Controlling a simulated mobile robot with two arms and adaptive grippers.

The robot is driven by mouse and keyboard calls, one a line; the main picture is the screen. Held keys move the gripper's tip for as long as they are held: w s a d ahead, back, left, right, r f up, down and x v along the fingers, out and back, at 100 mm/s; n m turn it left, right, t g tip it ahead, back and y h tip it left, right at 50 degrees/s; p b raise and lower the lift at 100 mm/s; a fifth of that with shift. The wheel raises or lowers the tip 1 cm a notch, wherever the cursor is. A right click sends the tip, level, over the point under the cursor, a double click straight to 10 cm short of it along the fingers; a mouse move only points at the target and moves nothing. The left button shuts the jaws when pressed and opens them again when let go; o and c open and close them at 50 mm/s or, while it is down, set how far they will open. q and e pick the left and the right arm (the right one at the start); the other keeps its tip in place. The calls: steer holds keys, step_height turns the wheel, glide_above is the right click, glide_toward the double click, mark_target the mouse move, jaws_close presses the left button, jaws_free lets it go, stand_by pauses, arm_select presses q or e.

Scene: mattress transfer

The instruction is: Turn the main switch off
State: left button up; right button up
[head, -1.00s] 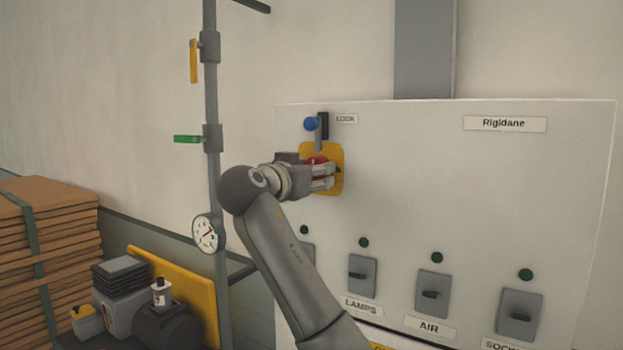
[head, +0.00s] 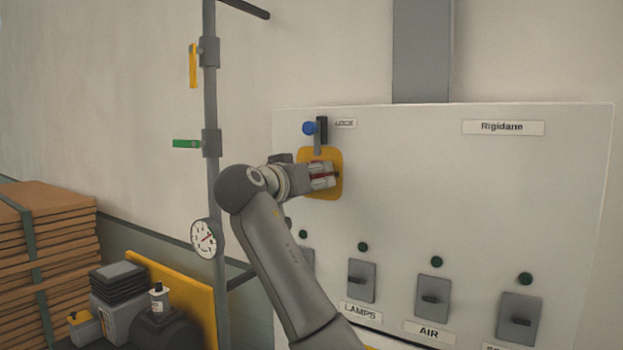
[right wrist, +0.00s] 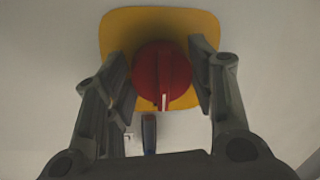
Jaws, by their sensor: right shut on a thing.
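The main switch is a red round knob (right wrist: 158,72) on a yellow plate (head: 329,191) on the panel. In the right wrist view it has a raised grip with a white mark pointing toward the bottom of the picture. My right gripper (head: 332,175) is shut on the knob, one finger on each side. In the head view the fingers hide most of the red knob. Above the plate is the lock, a blue knob (head: 309,128) with a dark lever, beside a LOCK label (head: 344,124). My left gripper is out of view.
Along the panel's (head: 480,190) lower part are grey switches with dark green lamps, labelled LAMPS (head: 361,313) and AIR (head: 429,333). A vertical pipe (head: 212,100) with a gauge (head: 206,238) stands left of my arm. Stacked boards (head: 55,250) are at far left.

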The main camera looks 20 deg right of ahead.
steer(key=o, duration=1)
steer(key=shift+o, duration=0.2)
steer(key=v, duration=1.2)
